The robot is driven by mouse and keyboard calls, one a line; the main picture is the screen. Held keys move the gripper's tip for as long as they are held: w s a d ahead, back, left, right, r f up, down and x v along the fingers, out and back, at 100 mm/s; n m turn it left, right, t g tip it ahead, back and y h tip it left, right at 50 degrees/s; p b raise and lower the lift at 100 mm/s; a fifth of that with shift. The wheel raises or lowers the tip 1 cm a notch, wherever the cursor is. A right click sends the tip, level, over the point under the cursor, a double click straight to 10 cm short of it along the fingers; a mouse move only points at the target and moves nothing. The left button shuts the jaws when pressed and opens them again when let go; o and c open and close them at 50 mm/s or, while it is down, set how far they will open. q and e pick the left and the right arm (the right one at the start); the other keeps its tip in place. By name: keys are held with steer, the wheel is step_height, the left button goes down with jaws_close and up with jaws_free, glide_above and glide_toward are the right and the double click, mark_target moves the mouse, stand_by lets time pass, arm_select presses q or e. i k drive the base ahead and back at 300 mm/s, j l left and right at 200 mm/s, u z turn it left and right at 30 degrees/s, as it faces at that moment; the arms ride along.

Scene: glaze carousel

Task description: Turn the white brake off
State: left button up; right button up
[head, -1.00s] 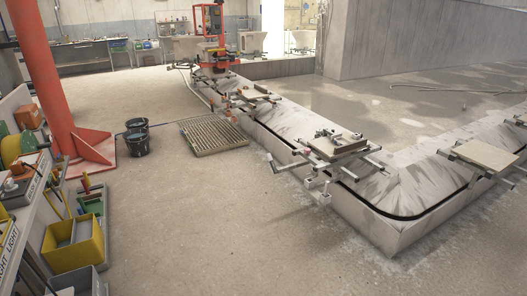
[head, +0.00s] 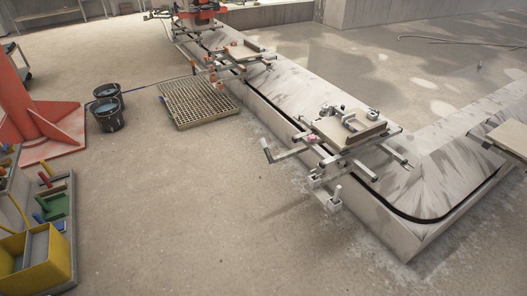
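A carriage (head: 347,128) with a flat top and metal clamps sits on the concrete carousel track (head: 290,82), right of the middle. From its near side, a pale upright handle (head: 338,192) stands on a small whitish block at the end of an arm. A similar whitish block (head: 315,181) is just left of it. A grey-white bent lever (head: 267,149) sticks out further left. I cannot tell for certain which of these is the white brake, nor its setting. Neither of my grippers is in view.
A floor grate (head: 198,103) and two black buckets (head: 107,112) lie to the left. A red column base (head: 42,130) and a yellow bin (head: 38,258) are at the left edge. Another carriage (head: 238,54) is further back. The floor in front of the track is clear.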

mark_target(262, 143)
steer(key=i+l+u, duration=0.25)
steer(key=i+l, duration=0.75)
